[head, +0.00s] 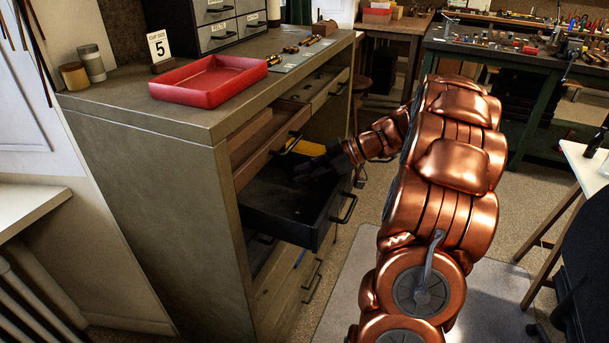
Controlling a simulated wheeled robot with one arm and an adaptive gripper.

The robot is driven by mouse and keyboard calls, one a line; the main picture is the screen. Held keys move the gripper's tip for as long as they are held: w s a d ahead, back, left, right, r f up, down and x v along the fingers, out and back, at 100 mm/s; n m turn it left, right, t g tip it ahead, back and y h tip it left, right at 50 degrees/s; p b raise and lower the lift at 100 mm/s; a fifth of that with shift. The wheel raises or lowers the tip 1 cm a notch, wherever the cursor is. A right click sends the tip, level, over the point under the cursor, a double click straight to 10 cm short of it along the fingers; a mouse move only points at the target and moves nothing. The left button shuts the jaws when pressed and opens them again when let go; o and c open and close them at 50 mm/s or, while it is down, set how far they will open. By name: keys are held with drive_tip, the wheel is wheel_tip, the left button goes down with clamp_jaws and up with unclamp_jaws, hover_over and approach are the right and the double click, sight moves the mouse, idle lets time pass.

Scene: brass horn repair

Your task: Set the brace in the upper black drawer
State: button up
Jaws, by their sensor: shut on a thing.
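The upper black drawer (318,238) is pulled out of the olive cabinet, below an open wooden drawer. My gripper (303,172) reaches in from the right, low over the inside of the black drawer. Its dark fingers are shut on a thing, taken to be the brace. The brace itself cannot be made out against the dark fingers and drawer. I cannot tell whether it touches the drawer floor.
The open wooden drawer (268,150) overhangs the black drawer's back left. A yellow item (306,147) shows behind my gripper. A red tray (209,82) and a "5" sign (159,46) stand on the cabinet top (130,104). Workbenches stand behind.

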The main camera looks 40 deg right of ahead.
drive_tip(key=shift+s+a+f+b, duration=0.1)
drive_tip(key=shift+s+f+b, duration=0.1)
drive_tip(key=shift+f+b, duration=0.45)
drive_tip(key=o, duration=0.8)
drive_tip(key=shift+f, duration=0.2)
drive_tip(key=shift+o, duration=0.2)
drive_tip(key=shift+f, duration=0.1)
drive_tip(key=shift+a, duration=0.1)
drive_tip(key=shift+s, duration=0.1)
drive_tip(key=r+p, duration=0.1)
drive_tip(key=p, duration=0.1)
drive_tip(key=shift+r+p, duration=0.15)
drive_tip(key=shift+p, duration=0.2)
drive_tip(key=shift+d, duration=0.3)
drive_tip(key=shift+w+r+b+v, duration=0.1)
drive_tip(key=shift+r+b+v, duration=0.1)
drive_tip(key=shift+v, duration=1.8)
drive_tip(key=shift+w+r+b+v, duration=0.1)
drive_tip(key=shift+b+v, duration=0.15)
drive_tip(key=shift+v, duration=1.75)
drive_tip(key=shift+w+r+b+v, duration=0.1)
drive_tip(key=shift+r+b+v, duration=0.1)
drive_tip(key=shift+v, duration=1.8)
